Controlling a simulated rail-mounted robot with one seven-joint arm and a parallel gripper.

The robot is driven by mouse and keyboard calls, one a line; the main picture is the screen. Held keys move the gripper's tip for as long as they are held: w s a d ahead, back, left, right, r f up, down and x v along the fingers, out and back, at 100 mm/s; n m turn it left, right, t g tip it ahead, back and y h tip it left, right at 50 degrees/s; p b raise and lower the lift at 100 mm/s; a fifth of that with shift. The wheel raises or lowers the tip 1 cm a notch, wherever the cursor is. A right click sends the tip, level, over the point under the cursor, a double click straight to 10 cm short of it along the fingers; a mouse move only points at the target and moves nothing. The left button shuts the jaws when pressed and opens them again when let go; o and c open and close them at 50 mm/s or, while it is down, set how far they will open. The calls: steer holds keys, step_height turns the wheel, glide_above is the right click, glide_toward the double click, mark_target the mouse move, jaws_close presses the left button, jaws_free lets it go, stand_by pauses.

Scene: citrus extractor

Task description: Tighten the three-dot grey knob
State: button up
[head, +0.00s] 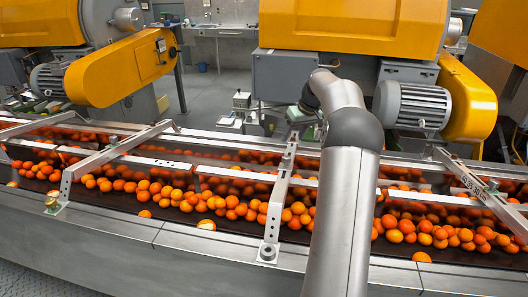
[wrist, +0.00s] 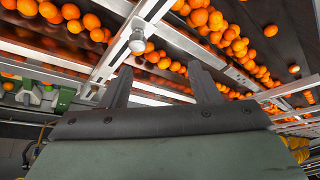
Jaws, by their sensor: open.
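A round grey knob (wrist: 137,42) sits on a metal bracket in the wrist view, just above and beyond the left finger of my gripper (wrist: 162,84). The gripper's two dark fingers stand apart with nothing between them. In the head view one knob (head: 268,252) sits at the foot of the middle bracket (head: 279,205), and another knob (head: 51,203) at the foot of the left bracket (head: 66,187). Dot marks are too small to read on any knob. In the head view my arm hides part of the conveyor, and my fingers cannot be made out.
A dark conveyor belt (head: 120,203) carries many oranges behind a metal front edge (head: 190,247). Metal rails and a right bracket (head: 470,182) cross over it. Yellow machines with grey motors (head: 412,106) stand behind. In the wrist view, metal bars run close beyond the fingers.

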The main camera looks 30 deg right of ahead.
mark_target(287, 157)
steer(key=d, duration=0.5)
steer(key=shift+t, duration=0.4)
steer(key=p+x, duration=0.4)
steer(key=x, duration=1.3)
steer(key=shift+w+a+f, duration=0.1)
steer(key=shift+w+f, duration=0.15)
steer(key=shift+f, duration=0.05)
steer(key=shift+c, duration=0.2)
steer(key=c, duration=0.9)
